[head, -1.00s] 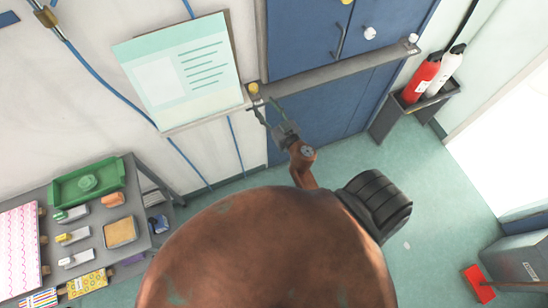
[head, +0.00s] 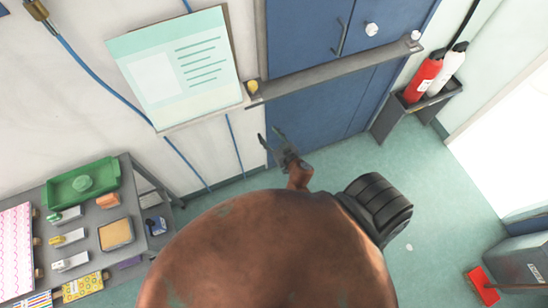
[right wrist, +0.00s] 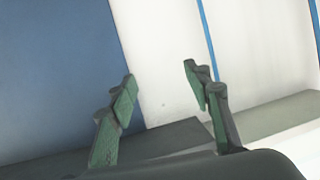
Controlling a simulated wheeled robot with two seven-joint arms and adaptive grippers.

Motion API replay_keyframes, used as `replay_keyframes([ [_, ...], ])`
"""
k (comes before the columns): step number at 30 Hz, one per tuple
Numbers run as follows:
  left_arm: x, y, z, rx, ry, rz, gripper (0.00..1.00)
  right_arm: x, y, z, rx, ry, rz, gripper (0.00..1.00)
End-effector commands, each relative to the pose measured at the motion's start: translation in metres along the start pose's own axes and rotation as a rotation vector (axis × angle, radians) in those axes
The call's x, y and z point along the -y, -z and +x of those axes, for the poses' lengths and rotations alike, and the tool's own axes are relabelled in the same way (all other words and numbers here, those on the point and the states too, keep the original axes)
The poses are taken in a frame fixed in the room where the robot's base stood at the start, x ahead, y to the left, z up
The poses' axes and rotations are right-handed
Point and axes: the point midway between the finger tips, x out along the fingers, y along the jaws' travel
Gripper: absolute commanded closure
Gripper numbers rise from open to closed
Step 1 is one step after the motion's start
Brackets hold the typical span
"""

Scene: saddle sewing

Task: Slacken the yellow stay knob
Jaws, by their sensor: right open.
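The yellow stay knob (head: 252,86) sits at the left end of a long grey bar (head: 335,70) that crosses the front of the blue cabinet (head: 300,35). My right gripper (head: 270,136) is below the knob in the head view and apart from it. Its two fingers are spread with nothing between them; the right wrist view also shows the open fingers (right wrist: 160,88), with a blue panel and white wall beyond. The knob cannot be made out in the right wrist view. My left gripper is not in view.
A white knob (head: 372,29) is on the cabinet, and another pale knob (head: 416,35) is at the bar's right end. A mint chart board (head: 175,68) is left of the yellow knob. Red and white cylinders (head: 423,76) stand right. A grey table (head: 135,210) is at left.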

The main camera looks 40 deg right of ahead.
Motion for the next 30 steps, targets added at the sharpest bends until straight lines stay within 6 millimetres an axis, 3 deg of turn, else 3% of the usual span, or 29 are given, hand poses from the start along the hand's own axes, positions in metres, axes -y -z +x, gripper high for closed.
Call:
replay_keyframes([
  [18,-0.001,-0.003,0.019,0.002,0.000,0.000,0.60,0.000,-0.117,-0.002,0.169,-0.006,-0.013,0.55],
  [24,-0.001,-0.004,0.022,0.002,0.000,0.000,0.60,0.001,-0.138,-0.004,0.202,-0.005,-0.017,0.55],
  [30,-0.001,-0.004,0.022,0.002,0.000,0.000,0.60,0.001,-0.145,-0.005,0.213,-0.005,-0.019,0.55],
])
